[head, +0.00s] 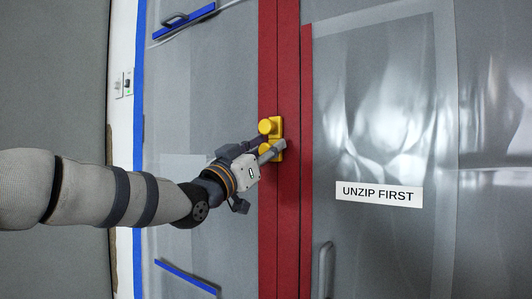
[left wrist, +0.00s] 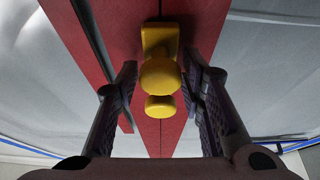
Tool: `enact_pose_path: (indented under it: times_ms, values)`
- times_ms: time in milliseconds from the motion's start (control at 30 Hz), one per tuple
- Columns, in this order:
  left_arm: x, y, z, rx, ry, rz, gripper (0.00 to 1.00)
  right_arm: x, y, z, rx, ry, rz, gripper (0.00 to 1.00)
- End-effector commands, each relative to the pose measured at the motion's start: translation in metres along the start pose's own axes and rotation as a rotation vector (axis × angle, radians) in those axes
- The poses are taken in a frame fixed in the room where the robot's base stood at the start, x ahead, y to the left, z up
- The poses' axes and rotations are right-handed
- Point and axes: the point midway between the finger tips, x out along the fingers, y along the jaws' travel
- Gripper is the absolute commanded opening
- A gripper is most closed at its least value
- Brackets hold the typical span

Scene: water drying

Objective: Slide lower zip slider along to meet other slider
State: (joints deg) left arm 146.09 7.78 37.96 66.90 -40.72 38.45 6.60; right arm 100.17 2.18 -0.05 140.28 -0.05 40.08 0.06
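Two yellow slider knobs sit one right above the other on the red zip strip (head: 268,60) in the head view: an upper slider (head: 266,126) and a lower slider (head: 265,148). My left gripper (head: 264,147) reaches in from the left, with its fingers at the lower slider and partly covering it. In the left wrist view, the yellow knobs (left wrist: 160,76) and a yellow plate (left wrist: 160,38) lie between the two dark fingers of my left gripper (left wrist: 160,68). A gap shows on each side, so the fingers are open around them. My right gripper is not in view.
A grey plastic sheet wall surrounds the red strips. A sign reading "UNZIP FIRST" (head: 378,193) is at the right. A grey handle (head: 326,268) stands at lower right. Blue tape strips (head: 184,20) are at the left, and a wall switch (head: 127,82) is beyond them.

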Motion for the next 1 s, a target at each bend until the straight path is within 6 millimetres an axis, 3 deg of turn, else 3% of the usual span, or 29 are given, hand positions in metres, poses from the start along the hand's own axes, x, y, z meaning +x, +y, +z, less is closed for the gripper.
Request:
enact_pose_path:
  times_ms: [367, 467, 800, 1000]
  values:
    - [-0.005, -0.001, 0.002, -0.001, -0.004, 0.0, 0.46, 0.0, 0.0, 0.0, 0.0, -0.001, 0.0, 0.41]
    - [-0.021, -0.001, 0.002, -0.001, -0.006, 0.0, 0.46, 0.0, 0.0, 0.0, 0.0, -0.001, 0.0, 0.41]
    - [-0.103, -0.001, 0.0, -0.002, -0.002, -0.002, 0.46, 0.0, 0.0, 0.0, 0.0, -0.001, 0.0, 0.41]
    - [-0.12, 0.0, 0.001, -0.001, -0.001, -0.001, 0.46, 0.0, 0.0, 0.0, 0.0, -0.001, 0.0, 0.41]
